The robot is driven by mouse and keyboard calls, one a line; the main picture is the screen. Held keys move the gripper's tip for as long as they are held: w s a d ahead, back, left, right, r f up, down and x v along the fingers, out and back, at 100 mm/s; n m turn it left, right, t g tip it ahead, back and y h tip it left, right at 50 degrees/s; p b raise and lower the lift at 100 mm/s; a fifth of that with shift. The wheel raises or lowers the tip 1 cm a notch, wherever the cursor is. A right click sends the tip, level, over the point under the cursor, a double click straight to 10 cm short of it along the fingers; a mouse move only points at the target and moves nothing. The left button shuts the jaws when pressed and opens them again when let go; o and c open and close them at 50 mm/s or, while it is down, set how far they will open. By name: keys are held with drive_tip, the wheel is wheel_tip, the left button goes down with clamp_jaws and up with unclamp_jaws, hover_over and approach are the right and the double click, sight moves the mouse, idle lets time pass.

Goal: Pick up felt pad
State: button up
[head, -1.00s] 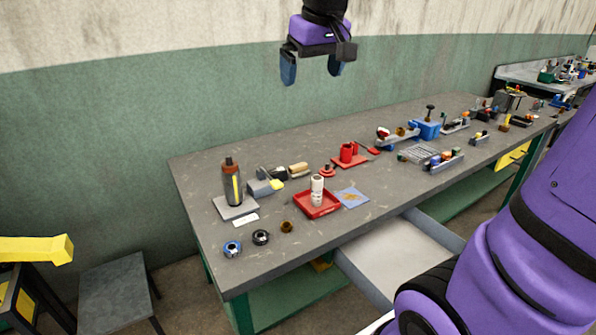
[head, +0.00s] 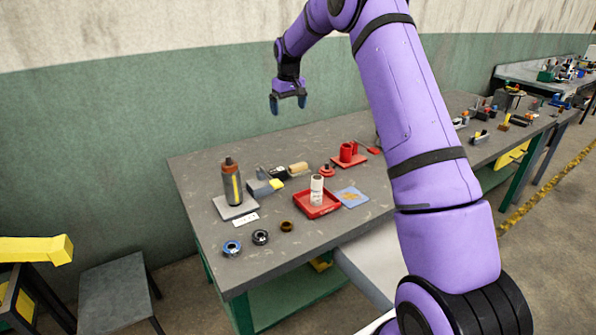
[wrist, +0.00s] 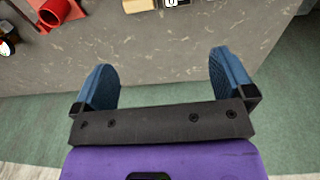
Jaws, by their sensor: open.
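A flat blue square with a tan patch on it (head: 351,197), which looks like the felt pad, lies on the grey workbench, just right of a red tray (head: 325,208). It does not show in the wrist view. My gripper (head: 288,103) is high above the back edge of the bench, in front of the green wall, well apart from the pad. Its two blue fingers are spread in the wrist view (wrist: 163,75), with nothing between them.
A white cylinder (head: 317,188) stands in the red tray. A dark bottle (head: 232,181) stands on a grey block at left. Several rings (head: 260,237) lie near the front edge. A red holder (head: 347,152) is behind the pad. My arm hides the bench's middle right.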

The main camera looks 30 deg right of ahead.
drive_tip(key=g, duration=0.1)
hover_over(298, 165)
wheel_tip(298, 165, down, 18)
drive_tip(key=f, duration=0.5)
drive_tip(key=shift+w+a+f, duration=0.1)
drive_tip(key=shift+w+f, duration=0.05)
drive_tip(key=shift+w, duration=0.1)
drive_tip(key=shift+s+f, duration=0.15)
drive_tip(key=shift+f, duration=1.2)
drive_tip(key=shift+s+f, duration=0.1)
drive_tip(key=shift+f, duration=1.25)
drive_tip(key=c, duration=0.6)
